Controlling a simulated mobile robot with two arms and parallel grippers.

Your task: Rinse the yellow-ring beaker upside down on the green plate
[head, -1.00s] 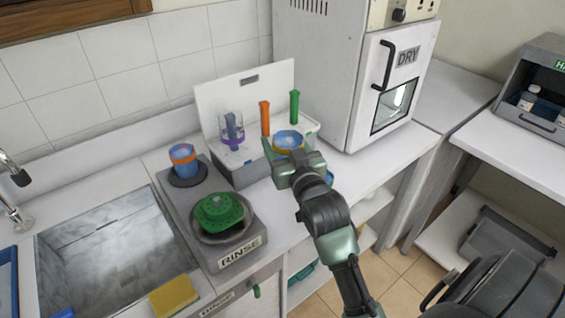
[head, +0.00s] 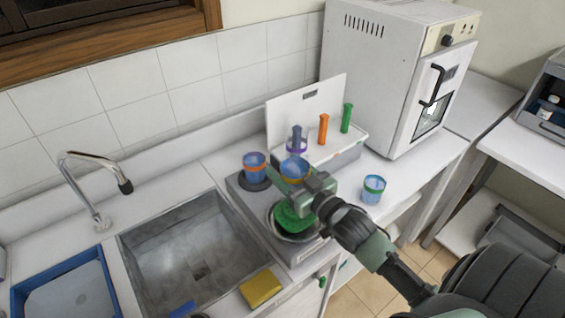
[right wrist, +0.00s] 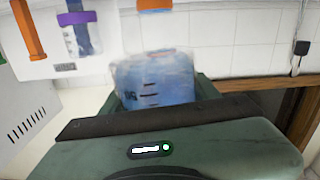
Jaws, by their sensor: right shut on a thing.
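The yellow-ring beaker (head: 294,166), blue and translucent, is between the fingers of my right gripper (head: 291,177), which is shut on it. In the head view it appears above the rinse station, near the green plate. My left gripper is not in view.
A blue beaker with an orange ring (head: 255,166) stands on a dark disc beside the held one. Another banded beaker (head: 374,188) stands on the counter at right. A white rack (head: 338,150) stands behind; the sink (head: 195,250) and yellow sponge (head: 260,288) are left.

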